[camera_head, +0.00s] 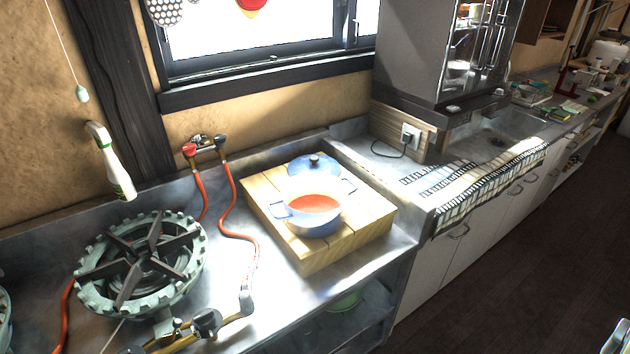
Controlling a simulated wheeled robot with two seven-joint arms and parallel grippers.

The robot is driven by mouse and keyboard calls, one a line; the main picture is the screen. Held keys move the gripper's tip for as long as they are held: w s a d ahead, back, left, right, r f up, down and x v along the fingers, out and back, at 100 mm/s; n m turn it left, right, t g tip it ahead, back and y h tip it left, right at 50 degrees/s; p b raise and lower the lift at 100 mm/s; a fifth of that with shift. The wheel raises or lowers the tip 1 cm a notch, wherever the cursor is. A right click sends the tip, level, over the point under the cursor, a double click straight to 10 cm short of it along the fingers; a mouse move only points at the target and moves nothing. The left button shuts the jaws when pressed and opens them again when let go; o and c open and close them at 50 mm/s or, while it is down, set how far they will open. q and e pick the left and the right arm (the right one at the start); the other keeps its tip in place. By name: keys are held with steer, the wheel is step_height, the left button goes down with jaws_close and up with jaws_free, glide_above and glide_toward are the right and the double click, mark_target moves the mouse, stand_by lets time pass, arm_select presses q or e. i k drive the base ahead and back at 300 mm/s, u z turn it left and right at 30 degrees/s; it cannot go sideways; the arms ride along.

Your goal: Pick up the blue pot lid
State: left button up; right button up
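The blue pot lid (306,172) has a dark round knob on top. It sits at the far side of the blue pot (313,222), leaving the pot's front open with orange-red contents showing. I cannot tell whether the lid rests on the pot's rim or on the block behind it. The pot has two side handles and stands on a square wooden block (334,254) on the metal counter. Neither of my grippers can be made out in this view.
A gas burner (145,262) with red hoses (228,200) stands left of the block. A white bottle (113,165) is near the wall. A dark cabinet (410,50) and striped cloth (490,185) are to the right. A small, cut-off object (617,338) shows at the bottom right.

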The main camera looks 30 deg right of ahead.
mark_target(314, 163)
steer(key=k, duration=0.1)
steer(key=z, duration=2.6)
steer(key=i, duration=2.4)
steer(key=u, duration=2.35)
